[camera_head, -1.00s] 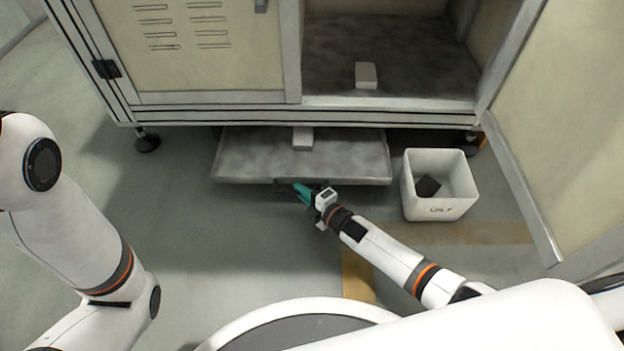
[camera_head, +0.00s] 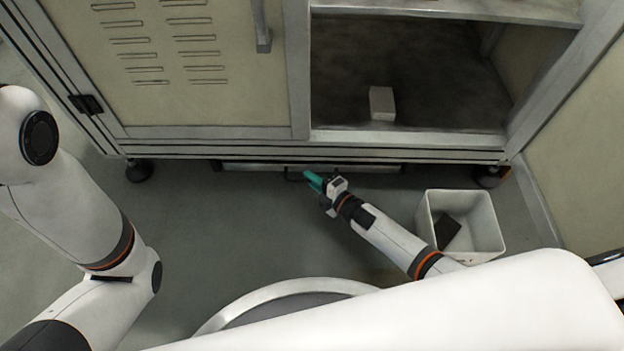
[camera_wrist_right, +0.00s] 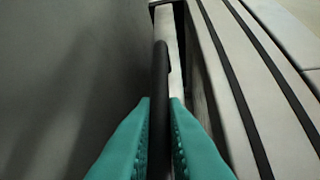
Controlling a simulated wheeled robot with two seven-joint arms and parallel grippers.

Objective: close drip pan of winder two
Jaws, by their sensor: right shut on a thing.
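The drip pan (camera_head: 240,167) is under the cabinet, with only its front edge showing below the frame. Its tray surface and anything on it are hidden. A dark bar handle (camera_head: 291,176) sits on its front. My right gripper (camera_head: 312,180) has teal fingers shut on this handle. In the right wrist view the dark handle bar (camera_wrist_right: 160,95) runs between the two teal fingertips (camera_wrist_right: 160,110). My left arm is at the left of the head view, and its gripper is out of view.
The winder cabinet (camera_head: 205,143) stands above, its right bay open with a pale block (camera_head: 381,103) inside. A white bin (camera_head: 490,245) with a dark piece in it stands on the floor right of my forearm. An open door (camera_head: 590,150) is at the right. Cabinet feet (camera_head: 139,171) flank the pan.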

